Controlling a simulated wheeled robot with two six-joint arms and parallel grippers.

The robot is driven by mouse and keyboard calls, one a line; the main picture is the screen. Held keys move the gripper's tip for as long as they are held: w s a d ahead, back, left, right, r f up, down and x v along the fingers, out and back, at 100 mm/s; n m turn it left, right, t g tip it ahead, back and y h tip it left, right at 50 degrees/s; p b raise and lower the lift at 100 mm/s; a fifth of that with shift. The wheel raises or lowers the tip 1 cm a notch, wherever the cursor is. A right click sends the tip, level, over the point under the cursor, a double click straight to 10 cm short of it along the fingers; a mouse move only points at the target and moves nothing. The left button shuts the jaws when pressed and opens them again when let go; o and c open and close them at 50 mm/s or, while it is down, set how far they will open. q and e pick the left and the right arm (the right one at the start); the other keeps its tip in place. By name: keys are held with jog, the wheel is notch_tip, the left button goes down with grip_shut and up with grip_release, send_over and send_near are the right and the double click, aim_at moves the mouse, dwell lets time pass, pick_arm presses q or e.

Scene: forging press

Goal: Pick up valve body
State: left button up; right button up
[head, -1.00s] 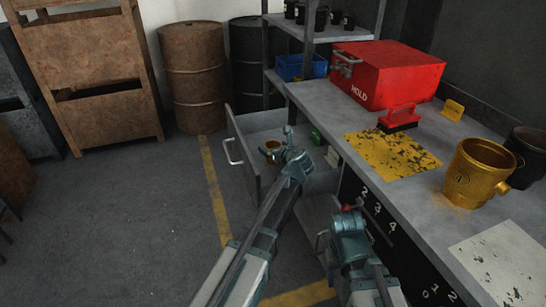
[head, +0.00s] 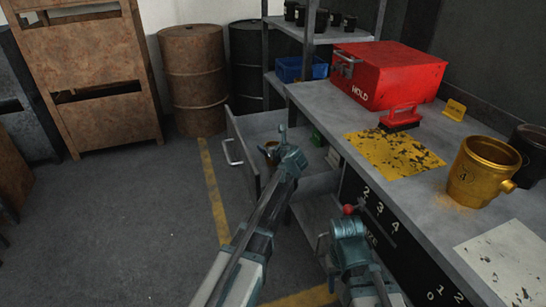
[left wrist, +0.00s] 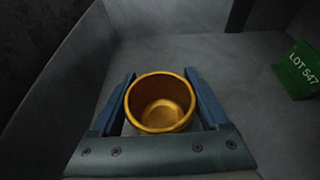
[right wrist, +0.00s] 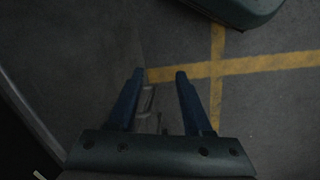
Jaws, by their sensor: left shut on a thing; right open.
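A small brass cup-shaped piece (left wrist: 160,103), which I take for the valve body, stands upright with its hollow end toward the left wrist camera. My left gripper (left wrist: 159,92) is shut on it, one blue finger on each side. In the head view the piece (head: 271,148) shows in the open drawer (head: 260,128), partly hidden by my left gripper (head: 283,152). My right gripper (right wrist: 160,73) is open and empty, with floor showing between its fingers. It also shows in the head view (head: 348,222), beside the workbench front.
A green block marked LOT 547 (left wrist: 302,68) lies in the drawer, right of the piece. The workbench (head: 440,190) carries a red box (head: 400,72), a red-handled block (head: 402,117) and a large brass vessel (head: 482,172). A red knob (head: 348,210) is near my right gripper. Floor at left is clear.

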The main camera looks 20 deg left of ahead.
pick_arm(q)
grip_shut()
jog(key=shift+r, duration=0.1)
notch_tip(320, 180, up, 10)
jog(key=p, duration=1)
